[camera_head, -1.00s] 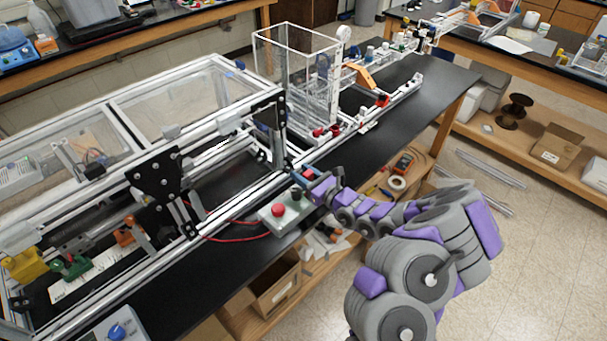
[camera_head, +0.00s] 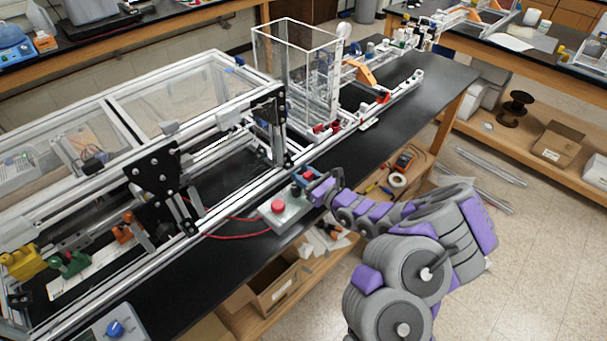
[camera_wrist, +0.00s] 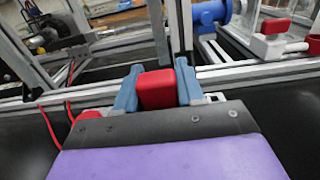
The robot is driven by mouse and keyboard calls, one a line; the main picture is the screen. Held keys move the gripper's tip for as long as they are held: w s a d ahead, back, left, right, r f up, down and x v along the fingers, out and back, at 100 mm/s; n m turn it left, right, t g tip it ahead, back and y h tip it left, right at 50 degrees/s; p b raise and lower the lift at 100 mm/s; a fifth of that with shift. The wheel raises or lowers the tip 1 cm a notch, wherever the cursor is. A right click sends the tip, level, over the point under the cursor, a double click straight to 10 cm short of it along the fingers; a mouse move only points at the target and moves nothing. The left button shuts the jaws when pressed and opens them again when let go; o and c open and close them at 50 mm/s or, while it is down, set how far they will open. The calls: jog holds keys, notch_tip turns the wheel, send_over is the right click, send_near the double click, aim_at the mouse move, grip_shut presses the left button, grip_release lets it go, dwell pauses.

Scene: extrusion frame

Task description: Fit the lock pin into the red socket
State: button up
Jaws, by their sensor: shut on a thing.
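My gripper (camera_wrist: 157,92) has blue-grey fingers shut on a red block-like piece, which I take to be the lock pin's handle (camera_wrist: 157,90). Any shaft below it is hidden. In the head view my gripper (camera_head: 306,175) is small, above the front rail of the frame beside the control box. At the right of the wrist view is a red ring-like part (camera_wrist: 314,43), possibly the red socket, cut by the picture edge. It is apart from the held piece. In the head view small red parts (camera_head: 320,129) sit by the clear box; which is the socket I cannot tell.
The control box (camera_head: 291,217) with a red button (camera_head: 278,207) stands just in front of the rail, its red cable trailing left. A red lever (camera_wrist: 275,26) and a blue cylinder (camera_wrist: 208,14) are behind the rail. The black bench top (camera_head: 430,90) has free room at right.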

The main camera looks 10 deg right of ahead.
jog(key=shift+f, duration=0.15)
jog(key=o, duration=1.1)
jog(key=p+v, duration=0.3)
jog(key=v, duration=1.4)
jog(key=shift+s+d+f, duration=0.1)
jog(key=shift+s, duration=0.05)
